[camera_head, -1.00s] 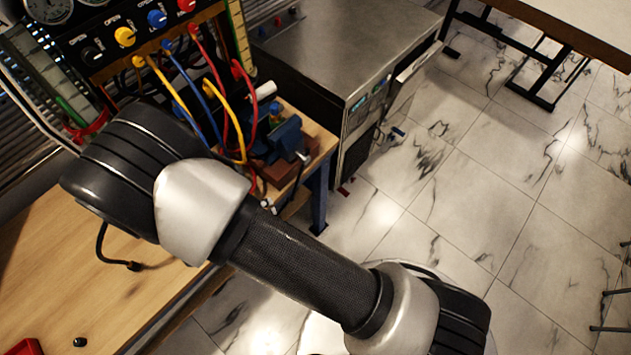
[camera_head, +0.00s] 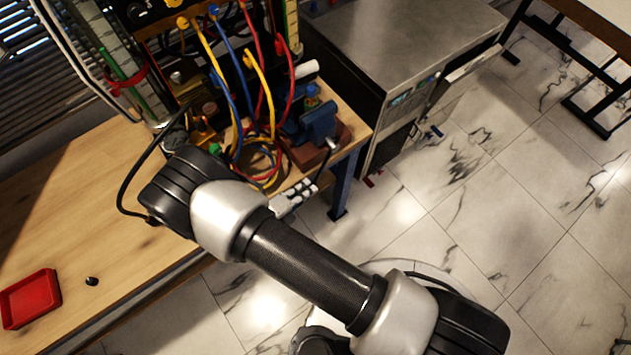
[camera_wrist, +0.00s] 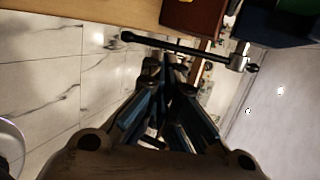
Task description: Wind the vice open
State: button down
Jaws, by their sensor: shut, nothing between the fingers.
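The blue vice (camera_head: 318,120) stands on a red-brown block at the right end of the wooden bench, beside the coiled cables. Its dark handle bar (camera_wrist: 180,47) crosses the top of the wrist view, with a knob at its left end. The bar meets the bright screw end (camera_wrist: 238,62) at the right. Part of the vice body (camera_wrist: 285,22) shows dark at the top right. My gripper (camera_wrist: 164,66) is shut and empty. Its fingertips lie just below the bar in the picture; whether they touch it I cannot tell.
Red, blue and yellow cables (camera_head: 240,90) hang from the panel left of the vice. A metal cabinet (camera_head: 410,45) stands right of the bench. A red tray (camera_head: 30,298) lies at the bench's left. The tiled floor (camera_head: 480,215) is clear in front.

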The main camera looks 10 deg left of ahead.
aim_at(315, 182)
jog(key=shift+b+x, duration=0.3)
jog(key=shift+x, duration=2)
jog(key=shift+f, duration=0.1)
jog(key=shift+w+d+f, duration=0.15)
jog(key=shift+w+d, duration=0.05)
jog(key=shift+b, duration=0.3)
jog(key=w+d+f+b, duration=0.2)
jog(key=w+d+b, duration=0.1)
jog(key=w+d, duration=0.2)
jog(key=shift+w+d, duration=0.35)
jog(key=shift+w, duration=0.5)
